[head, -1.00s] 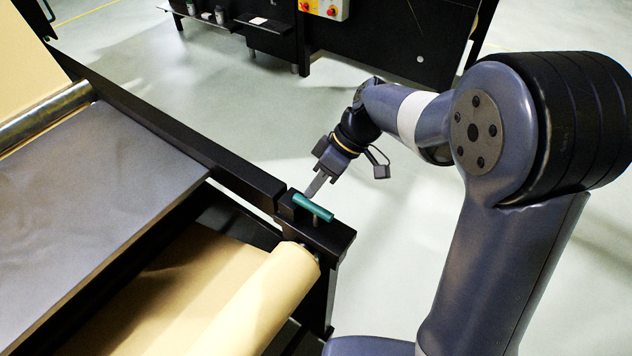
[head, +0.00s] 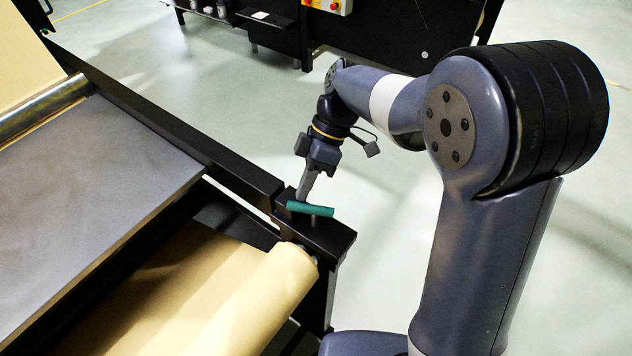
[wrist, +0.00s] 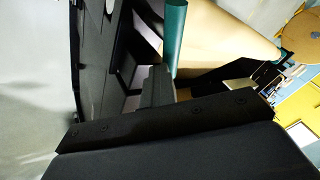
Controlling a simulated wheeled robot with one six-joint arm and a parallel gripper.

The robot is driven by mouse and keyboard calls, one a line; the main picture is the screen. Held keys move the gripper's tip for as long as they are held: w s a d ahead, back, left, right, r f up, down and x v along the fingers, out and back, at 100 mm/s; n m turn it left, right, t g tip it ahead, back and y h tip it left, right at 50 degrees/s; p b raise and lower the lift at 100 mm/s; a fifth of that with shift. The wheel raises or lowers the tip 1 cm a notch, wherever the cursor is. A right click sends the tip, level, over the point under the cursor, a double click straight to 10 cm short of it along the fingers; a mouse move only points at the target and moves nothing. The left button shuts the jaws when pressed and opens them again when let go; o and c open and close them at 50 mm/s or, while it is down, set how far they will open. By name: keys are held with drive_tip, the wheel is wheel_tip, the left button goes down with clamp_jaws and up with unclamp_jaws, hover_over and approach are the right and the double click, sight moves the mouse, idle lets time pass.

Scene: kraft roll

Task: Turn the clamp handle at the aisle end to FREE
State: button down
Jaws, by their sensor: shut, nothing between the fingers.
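The green clamp handle (head: 310,209) sits on top of the black end block (head: 335,238) at the end of the kraft roll, on a short post. It lies nearly level across the head picture. My gripper (head: 301,198) is shut, its fingers pointing down at the left part of the handle from behind it. I cannot tell for sure whether they touch. In the wrist view the handle (wrist: 175,38) stands upright in the picture, just beyond the fingertips. No FREE marking can be made out.
The brown kraft roll (head: 265,300) lies in front of the block, beside a grey table top (head: 90,190). A black machine with a button box (head: 330,5) stands at the back.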

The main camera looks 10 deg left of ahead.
sight(295, 204)
drive_tip(key=n+h, duration=0.1)
drive_tip(key=s+a+n+h, duration=0.1)
drive_tip(key=n, duration=0.1)
drive_tip(key=shift+g, duration=0.4)
drive_tip(key=n+h, duration=0.1)
drive_tip(key=s+n+h, duration=0.1)
drive_tip(key=n, duration=0.1)
drive_tip(key=shift+a+n+p, duration=0.2)
drive_tip(key=shift+n+p, duration=0.1)
drive_tip(key=shift+s, duration=0.6)
drive_tip(key=v, duration=1)
drive_tip(key=shift+w+r, duration=0.25)
drive_tip(key=shift+w, duration=0.1)
drive_tip(key=shift+a, duration=0.1)
